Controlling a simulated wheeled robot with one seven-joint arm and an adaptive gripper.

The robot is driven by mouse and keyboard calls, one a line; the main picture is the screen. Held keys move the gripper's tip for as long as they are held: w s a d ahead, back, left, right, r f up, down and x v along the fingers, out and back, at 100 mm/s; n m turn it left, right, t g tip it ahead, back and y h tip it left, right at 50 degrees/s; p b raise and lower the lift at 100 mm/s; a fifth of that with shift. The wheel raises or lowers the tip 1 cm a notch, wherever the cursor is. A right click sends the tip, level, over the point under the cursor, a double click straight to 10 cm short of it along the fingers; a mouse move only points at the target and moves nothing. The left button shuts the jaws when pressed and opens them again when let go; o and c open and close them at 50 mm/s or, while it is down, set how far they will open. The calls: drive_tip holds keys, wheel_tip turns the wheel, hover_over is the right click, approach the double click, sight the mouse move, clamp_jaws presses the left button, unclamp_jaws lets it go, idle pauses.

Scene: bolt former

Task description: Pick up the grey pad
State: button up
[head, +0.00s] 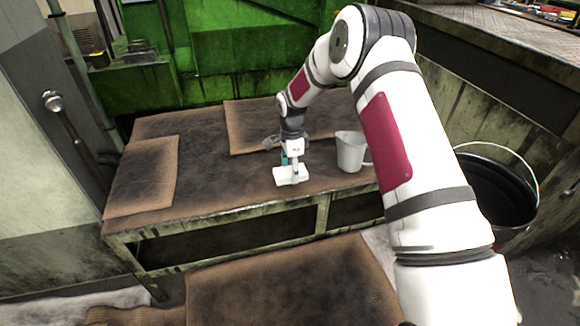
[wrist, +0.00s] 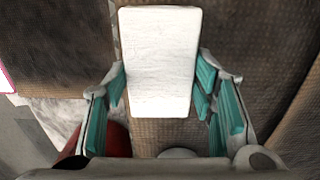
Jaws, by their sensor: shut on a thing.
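The grey pad (head: 291,175) is a pale, nearly white rectangular block near the front edge of the workbench in the head view. It fills the upper middle of the wrist view (wrist: 160,60). My gripper (head: 287,159) is over the bench and shut on the pad. In the wrist view its teal-lined fingers (wrist: 160,88) lie on both sides of the pad. I cannot tell for sure whether the pad touches the bench or is held just above it.
A pale grey mug (head: 350,152) stands on the workbench (head: 225,180) just right of my gripper. Brown mats (head: 145,178) lie on the bench, and another mat (head: 290,285) lies on the floor. A black bucket (head: 490,190) is at the right. The bench's left part is free of upright objects.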

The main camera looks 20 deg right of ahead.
drive_tip(key=s+r+p, duration=0.1)
drive_tip(key=s+p, duration=0.1)
drive_tip(key=s, duration=1.1)
drive_tip(key=shift+s+r+p, duration=0.2)
drive_tip(key=shift+s+p, duration=0.1)
drive_tip(key=shift+p, duration=0.05)
drive_tip(key=shift+o, duration=0.2)
